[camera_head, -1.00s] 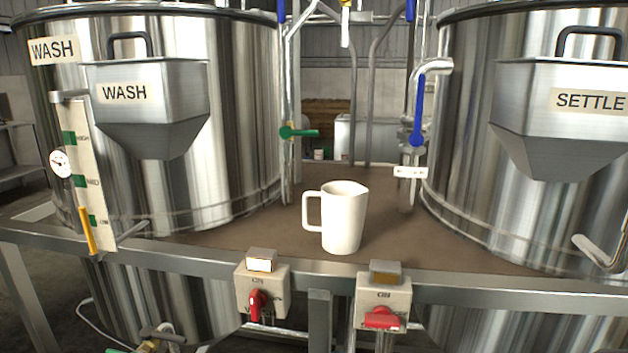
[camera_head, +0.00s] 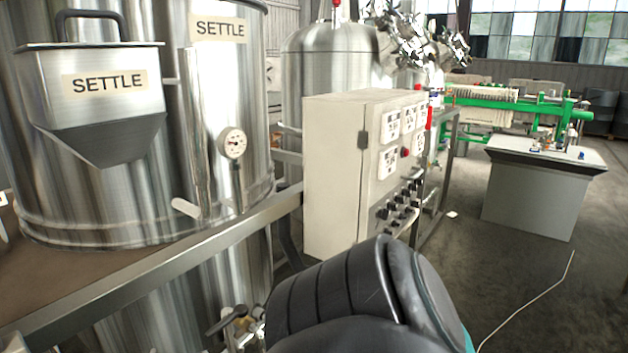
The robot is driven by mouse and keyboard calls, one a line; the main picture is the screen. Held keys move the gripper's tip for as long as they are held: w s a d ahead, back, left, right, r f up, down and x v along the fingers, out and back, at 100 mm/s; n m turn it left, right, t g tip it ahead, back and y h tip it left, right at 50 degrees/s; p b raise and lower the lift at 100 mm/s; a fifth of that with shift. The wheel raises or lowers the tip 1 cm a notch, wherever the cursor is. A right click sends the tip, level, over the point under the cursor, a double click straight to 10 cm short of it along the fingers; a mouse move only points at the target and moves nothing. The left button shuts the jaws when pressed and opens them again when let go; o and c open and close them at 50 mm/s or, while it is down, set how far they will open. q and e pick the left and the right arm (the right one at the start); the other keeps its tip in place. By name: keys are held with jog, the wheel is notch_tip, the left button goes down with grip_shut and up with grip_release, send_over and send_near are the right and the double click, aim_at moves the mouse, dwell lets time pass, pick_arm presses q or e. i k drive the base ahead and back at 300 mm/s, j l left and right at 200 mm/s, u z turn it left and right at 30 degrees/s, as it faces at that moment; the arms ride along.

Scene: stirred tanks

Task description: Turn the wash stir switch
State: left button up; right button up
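No wash tank and no wash stir switch show in the current head view. The settle tank (camera_head: 225,100) stands at the left, with a SETTLE label and a steel hopper (camera_head: 100,95) on its front. A dark rounded part of my own arm fills the bottom middle. Neither gripper shows, so what they hold is hidden.
A pale control cabinet (camera_head: 335,180) with several knobs stands right of the settle tank. A steel rail (camera_head: 150,265) runs along the platform's front edge. A grey bench (camera_head: 540,190) stands at the right. The concrete floor between cabinet and bench is mostly clear.

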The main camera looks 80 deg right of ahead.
aim_at(383, 214)
jog(key=z, duration=3.1)
